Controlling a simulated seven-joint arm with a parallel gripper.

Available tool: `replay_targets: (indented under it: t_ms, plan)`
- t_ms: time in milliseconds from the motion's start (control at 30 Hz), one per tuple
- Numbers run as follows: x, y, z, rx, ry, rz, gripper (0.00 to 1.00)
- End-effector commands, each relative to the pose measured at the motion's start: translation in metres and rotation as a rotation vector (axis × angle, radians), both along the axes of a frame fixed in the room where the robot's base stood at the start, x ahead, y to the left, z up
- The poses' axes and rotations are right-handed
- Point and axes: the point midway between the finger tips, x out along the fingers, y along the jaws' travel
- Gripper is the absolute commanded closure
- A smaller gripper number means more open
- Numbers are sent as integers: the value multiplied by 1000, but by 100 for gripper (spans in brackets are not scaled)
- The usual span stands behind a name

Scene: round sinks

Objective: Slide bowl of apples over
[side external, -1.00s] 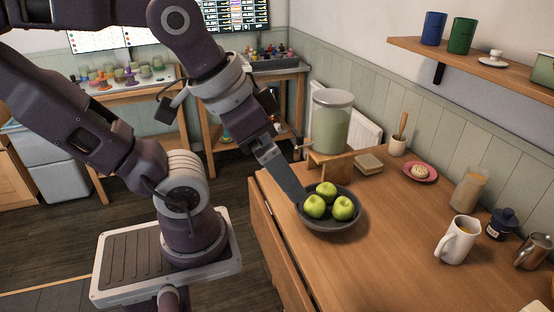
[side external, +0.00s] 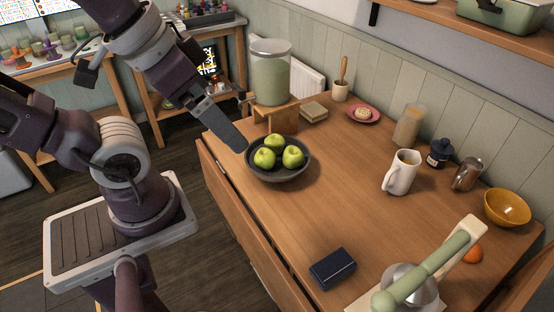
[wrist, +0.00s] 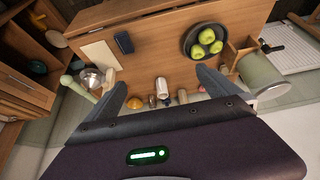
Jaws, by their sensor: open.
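A dark grey bowl (side external: 280,175) stands on the wooden table near its left edge, in front of the drink dispenser. It holds several green apples (side external: 264,158). The bowl also shows in the wrist view (wrist: 188,45), at the upper right. My gripper (side external: 236,143) reaches down from the upper left in the side view, with one grey finger visible at the bowl's left rim. Whether it touches the rim I cannot tell. In the wrist view my gripper (wrist: 162,85) is open, with its two fingers wide apart and nothing between them.
A drink dispenser (side external: 271,75) on a wooden stand is behind the bowl. A white mug (side external: 402,173), a glass jar (side external: 409,125), a yellow bowl (side external: 507,208) and a dark blue box (side external: 333,269) stand to the right and front. The table's middle is clear.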

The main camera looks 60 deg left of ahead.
Motion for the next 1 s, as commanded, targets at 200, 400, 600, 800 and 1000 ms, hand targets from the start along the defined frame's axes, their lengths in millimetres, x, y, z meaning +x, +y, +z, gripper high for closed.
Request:
replay_targets:
  t_ms: [200, 400, 600, 800, 1000]
  plan:
    - [0, 0, 0, 0, 0, 0, 0]
    - [0, 0, 0, 0, 0, 0, 0]
    - [9, 3, 3, -13, 14, 34, 22]
    - [111, 53, 7, -145, 146, 424, 61]
    - [214, 171, -68, -278, 278, 938, 100]
